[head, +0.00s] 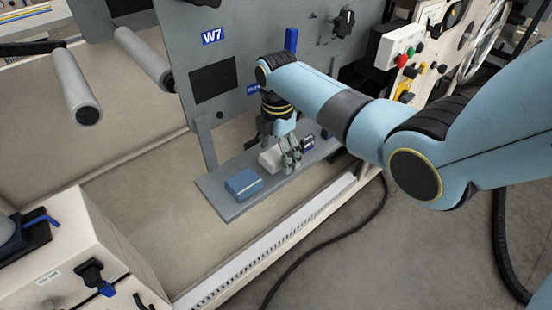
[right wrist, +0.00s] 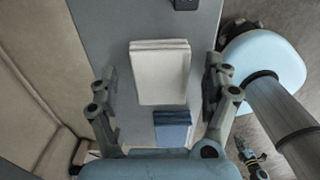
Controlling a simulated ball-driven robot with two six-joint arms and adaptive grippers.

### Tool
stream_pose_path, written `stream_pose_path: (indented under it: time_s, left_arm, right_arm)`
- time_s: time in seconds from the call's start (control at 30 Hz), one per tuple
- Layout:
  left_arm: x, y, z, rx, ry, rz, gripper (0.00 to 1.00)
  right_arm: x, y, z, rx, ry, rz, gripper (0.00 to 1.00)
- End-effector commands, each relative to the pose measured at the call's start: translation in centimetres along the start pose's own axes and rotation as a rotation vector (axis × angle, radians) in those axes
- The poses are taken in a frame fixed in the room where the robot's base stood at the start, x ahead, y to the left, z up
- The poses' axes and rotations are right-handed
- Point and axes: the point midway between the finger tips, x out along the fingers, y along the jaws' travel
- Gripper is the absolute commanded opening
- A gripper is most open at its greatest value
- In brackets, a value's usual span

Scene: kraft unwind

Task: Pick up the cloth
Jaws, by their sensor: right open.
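A pale, folded cloth (head: 268,160) lies flat on the grey shelf (head: 222,203) below the W7 panel. In the right wrist view the pale cloth (right wrist: 160,72) lies between the two fingers, with a gap on each side. My right gripper (head: 288,160) is open and points down over the shelf, partly hiding the cloth in the head view; it also shows in the right wrist view (right wrist: 158,82). It holds nothing.
A blue folded item (head: 243,184) lies on the shelf beside the cloth, and it also shows in the right wrist view (right wrist: 172,127). A small dark device (head: 308,143) sits on the other side. The upright grey panel (head: 212,77) stands close behind.

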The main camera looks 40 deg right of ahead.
Motion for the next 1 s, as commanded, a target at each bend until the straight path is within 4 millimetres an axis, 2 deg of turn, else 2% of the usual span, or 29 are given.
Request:
stream_pose_path:
  time_s: [0.1,0.5,0.57,0.83,1.0]
  left_arm:
    - [-0.1,0.0,0.2,0.0,-0.003,0.0,0.0]
    - [-0.1,0.0,0.2,0.0,-0.004,0.0,0.0]
    - [-0.1,0.0,0.2,0.0,-0.004,0.0,0.0]
    - [-0.2,0.0,0.2,0.0,-0.003,0.0,0.0]
    - [-1.0,-0.1,0.0,0.0,0.0,0.0,0.0]
  right_arm:
    - [-0.1,0.0,0.0,0.0,0.0,0.001,0.8]
    - [-0.1,0.0,0.0,0.0,0.0,0.001,0.28]
    - [-0.1,0.0,0.0,0.0,0.0,0.001,0.22]
    - [-0.5,0.1,0.0,0.0,0.0,0.002,0.22]
    - [-2.5,0.1,0.0,0.0,0.0,0.004,0.22]
